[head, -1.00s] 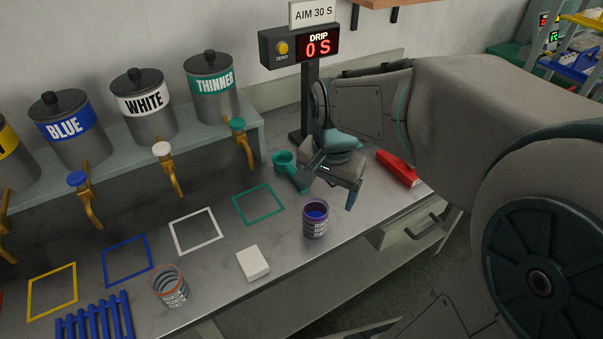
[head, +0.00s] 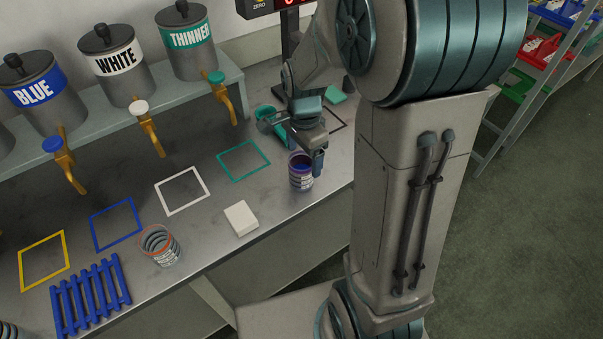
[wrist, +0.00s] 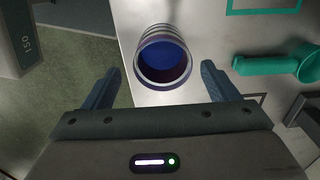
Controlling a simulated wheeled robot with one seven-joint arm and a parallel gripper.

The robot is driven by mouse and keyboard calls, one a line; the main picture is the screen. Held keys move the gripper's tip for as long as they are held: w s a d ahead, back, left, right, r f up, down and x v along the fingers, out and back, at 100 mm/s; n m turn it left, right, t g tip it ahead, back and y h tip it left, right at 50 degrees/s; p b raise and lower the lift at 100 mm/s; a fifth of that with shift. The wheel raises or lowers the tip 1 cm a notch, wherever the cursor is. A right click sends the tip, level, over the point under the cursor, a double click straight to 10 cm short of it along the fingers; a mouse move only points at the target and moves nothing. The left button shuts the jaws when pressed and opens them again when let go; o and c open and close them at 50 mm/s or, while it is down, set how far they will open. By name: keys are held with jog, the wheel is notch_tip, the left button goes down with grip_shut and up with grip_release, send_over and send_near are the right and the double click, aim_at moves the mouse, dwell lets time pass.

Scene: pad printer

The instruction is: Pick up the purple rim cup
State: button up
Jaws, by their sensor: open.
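The purple rim cup (head: 301,171) stands upright on the bench near its front edge, with dark blue liquid inside. In the wrist view the cup (wrist: 163,58) is seen from above, just beyond and between my fingertips. My gripper (head: 314,160) is close beside the cup at its upper right in the head view. In the wrist view my gripper (wrist: 162,75) is open, one finger on each side, with nothing held. Whether a finger touches the cup cannot be told.
A teal-green ladle-like cup (wrist: 300,64) lies right of the purple rim cup in the wrist view. A white block (head: 241,218), a red-rimmed cup (head: 160,246) and a blue rack (head: 90,297) lie along the bench. Taps (head: 225,98) overhang the back. The teal outlined square (head: 243,160) is empty.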

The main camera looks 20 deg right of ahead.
jog(key=shift+w+a+f, duration=0.1)
jog(key=shift+a+f, duration=0.05)
jog(key=shift+f, duration=1.15)
jog(key=shift+a+f, duration=0.1)
jog(key=shift+f, duration=1.2)
jog(key=c, duration=1.1)
